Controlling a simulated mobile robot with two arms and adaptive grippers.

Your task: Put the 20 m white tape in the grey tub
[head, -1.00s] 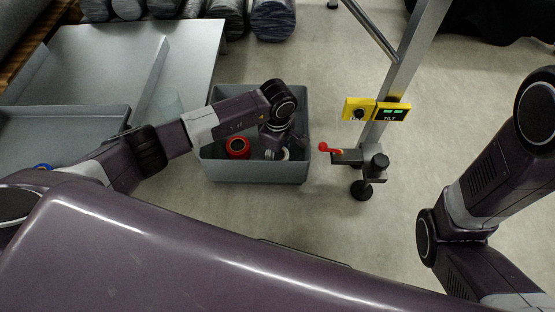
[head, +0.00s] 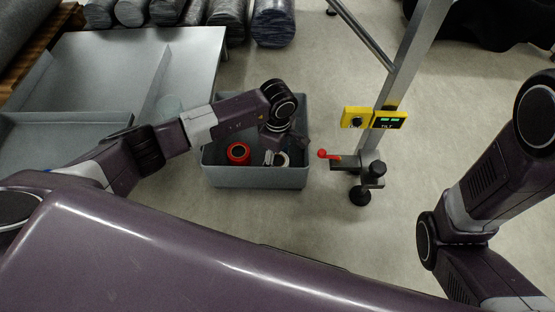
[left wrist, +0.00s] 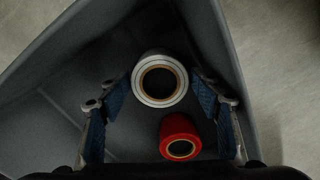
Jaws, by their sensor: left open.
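The grey tub (head: 255,176) stands on the floor. The white tape (left wrist: 160,79) is a white ring with a dark hole, inside the tub; it also shows in the head view (head: 282,159), partly covered by my gripper. My left gripper (left wrist: 160,98) is open and reaches down into the tub. Its blue-padded fingers stand on either side of the white tape, with gaps showing between pads and roll. A red tape roll (left wrist: 180,137) lies beside the white one in the tub. My right gripper is out of view.
A grey metal table with trays (head: 190,75) stands at the left. A gantry post (head: 405,75) with a yellow control box (head: 373,118) and a red-knobbed clamp (head: 340,160) stands just right of the tub. Floor in front of the tub is clear.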

